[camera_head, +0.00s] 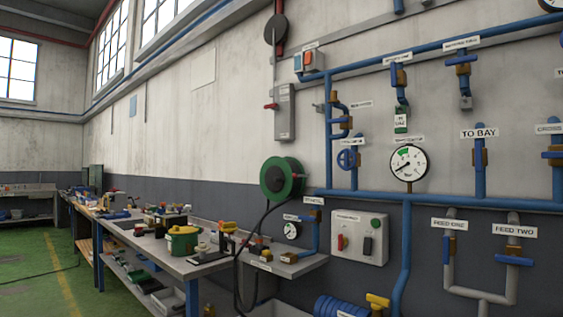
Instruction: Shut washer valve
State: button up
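No label that I can clearly read as washer is in view, so I cannot tell which valve it is. Several blue-handled valves sit on the wall pipes. The valve under the TO BAY label (479,156) has its handle along the pipe. The valve under the partly cut-off CROSS label (553,155) has its handle across the pipe. The FEED ONE valve (447,250) has its handle along the pipe, and the FEED TWO valve (514,260) across it. Smaller valves (462,60) and (398,75) hang from the upper pipe; their labels are too small to read. My gripper is not in view.
A round blue handwheel (348,158) and a pressure gauge (408,162) are on the wall. A control box (360,237), green hose reel (282,178) and small shelf (288,264) sit lower. A cluttered workbench (205,267) runs along the wall.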

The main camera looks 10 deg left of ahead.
aim_at(347, 160)
jog(key=u, duration=0.75)
jog(key=i, duration=0.85)
jog(key=u, duration=0.55)
jog(key=i, duration=0.8)
jog(key=z, duration=0.55)
jog(key=i, duration=0.8)
jog(key=z, duration=0.6)
